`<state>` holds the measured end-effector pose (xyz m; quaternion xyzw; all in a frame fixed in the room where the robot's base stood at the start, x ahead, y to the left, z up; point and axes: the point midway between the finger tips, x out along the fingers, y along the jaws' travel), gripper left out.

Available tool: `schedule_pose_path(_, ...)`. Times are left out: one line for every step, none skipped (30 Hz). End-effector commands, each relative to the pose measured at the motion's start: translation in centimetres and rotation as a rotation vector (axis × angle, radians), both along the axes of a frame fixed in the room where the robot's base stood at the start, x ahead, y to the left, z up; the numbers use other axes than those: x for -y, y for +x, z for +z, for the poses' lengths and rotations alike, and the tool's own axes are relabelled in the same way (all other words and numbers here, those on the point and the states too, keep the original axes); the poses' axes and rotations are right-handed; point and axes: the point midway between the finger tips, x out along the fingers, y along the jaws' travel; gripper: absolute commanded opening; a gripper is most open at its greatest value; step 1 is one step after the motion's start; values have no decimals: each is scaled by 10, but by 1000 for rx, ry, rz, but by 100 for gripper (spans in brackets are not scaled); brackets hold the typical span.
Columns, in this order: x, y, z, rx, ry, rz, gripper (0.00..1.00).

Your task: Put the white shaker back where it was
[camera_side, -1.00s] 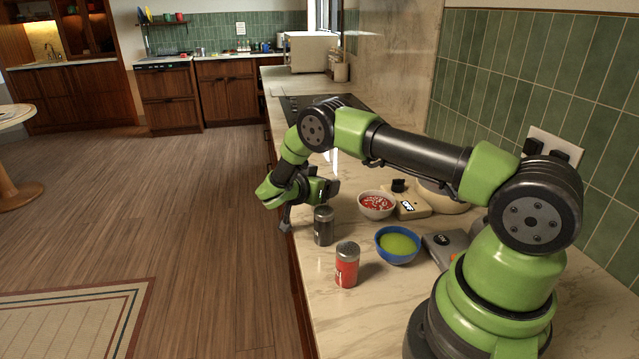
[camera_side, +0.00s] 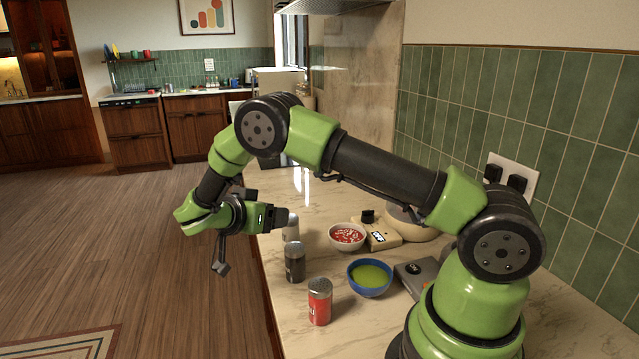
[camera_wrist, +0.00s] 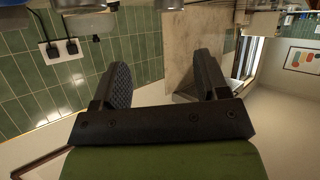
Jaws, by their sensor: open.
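The white shaker (camera_side: 291,229) stands on the counter behind the dark shaker, near the counter's left edge in the side view. It has a grey top, and my gripper partly covers it. My gripper (camera_side: 251,242) is open, raised at the counter's left edge, to the left of the white shaker in the picture. In the wrist view the two fingers of my gripper (camera_wrist: 163,79) are wide apart with nothing between them. The dark shaker (camera_side: 295,263) and the red shaker (camera_side: 320,303) stand upright nearer the camera.
A bowl of red food (camera_side: 347,236), a blue bowl of green food (camera_side: 370,278), a beige scale (camera_side: 384,237) and a grey scale (camera_side: 413,273) are on the marble counter (camera_side: 283,318). A tiled wall (camera_side: 545,140) bounds the right side.

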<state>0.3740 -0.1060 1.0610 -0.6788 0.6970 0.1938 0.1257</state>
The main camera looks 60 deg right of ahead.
Motion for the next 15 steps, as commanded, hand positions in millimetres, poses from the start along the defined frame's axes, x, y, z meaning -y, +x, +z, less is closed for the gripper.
schedule_pose_path(-2,-5,21,-32,62,2,68)
schedule_pose_path(-4,-10,32,-61,104,8,68)
schedule_pose_path(-7,-18,46,-98,166,21,68)
schedule_pose_path(-10,-23,56,-125,213,36,68)
schedule_pose_path(-12,-30,66,-149,260,52,68)
schedule_pose_path(-16,-39,79,-177,322,79,68)
schedule_pose_path(-20,-46,88,-196,367,105,68)
schedule_pose_path(-23,-53,96,-212,413,133,68)
schedule_pose_path(-29,-63,107,-230,472,175,68)
schedule_pose_path(-33,-71,115,-240,515,210,68)
schedule_pose_path(-37,-79,122,-248,555,248,68)
schedule_pose_path(-43,-90,132,-255,608,302,68)
schedule_pose_path(-47,-98,138,-257,645,344,68)
schedule_pose_path(-52,-106,145,-257,680,391,68)
schedule_pose_path(-58,-117,152,-253,723,456,68)
